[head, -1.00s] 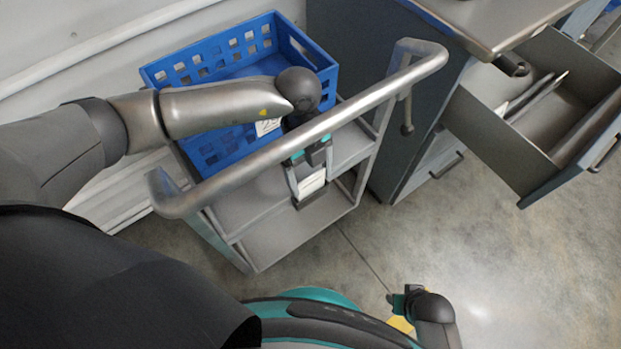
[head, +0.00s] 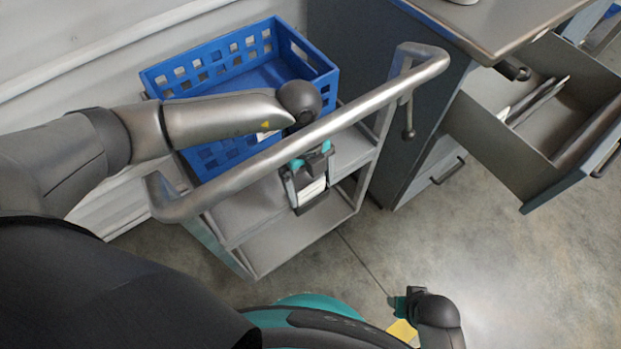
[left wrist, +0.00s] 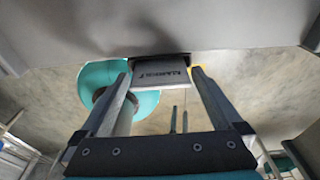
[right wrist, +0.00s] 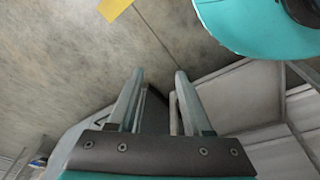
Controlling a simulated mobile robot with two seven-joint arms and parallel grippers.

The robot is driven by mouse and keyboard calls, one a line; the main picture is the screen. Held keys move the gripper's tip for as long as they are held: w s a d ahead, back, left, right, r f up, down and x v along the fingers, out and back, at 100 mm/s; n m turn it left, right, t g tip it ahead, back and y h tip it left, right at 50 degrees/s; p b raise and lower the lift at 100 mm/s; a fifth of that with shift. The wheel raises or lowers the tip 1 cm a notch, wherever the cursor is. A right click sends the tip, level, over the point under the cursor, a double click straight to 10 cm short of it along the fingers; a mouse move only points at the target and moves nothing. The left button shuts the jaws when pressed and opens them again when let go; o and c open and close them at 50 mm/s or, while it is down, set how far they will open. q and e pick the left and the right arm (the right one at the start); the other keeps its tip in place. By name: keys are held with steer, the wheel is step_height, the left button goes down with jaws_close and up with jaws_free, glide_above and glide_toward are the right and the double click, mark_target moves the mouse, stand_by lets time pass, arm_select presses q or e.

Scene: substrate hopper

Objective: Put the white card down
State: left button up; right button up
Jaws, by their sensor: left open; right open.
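The white card (head: 314,189) shows between the fingers of my left gripper (head: 308,194), beyond the cart's handle bar and in front of its shelves. In the left wrist view the card (left wrist: 160,72), with dark print, sits between the two fingertips beside a grey surface. The left gripper is open around it; what supports the card I cannot tell. My right gripper (head: 399,303) is open and empty, low over the floor; its parted fingers (right wrist: 160,75) also show in the right wrist view.
The grey cart (head: 262,238) has a thick handle bar (head: 300,140) close to my left wrist. A blue crate (head: 215,160) stands on it. At right is a cabinet with an open drawer (head: 500,150). A yellow patch (head: 402,330) lies by my right gripper.

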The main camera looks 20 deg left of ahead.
arm_select(q)
steer(key=shift+r, duration=0.15)
step_height(320, 180, up, 12)
steer(key=w+a+p, duration=0.1)
steer(key=p, duration=0.3)
steer(key=shift+a+p, duration=0.2)
steer(key=shift+p, duration=0.2)
arm_select(e)
steer(key=s+d+f, duration=0.5)
steer(key=s+f, duration=0.1)
steer(key=f, duration=0.1)
steer(key=shift+h, duration=0.3)
arm_select(q)
steer(key=shift+w, duration=0.1)
arm_select(e)
steer(key=shift+s, duration=0.1)
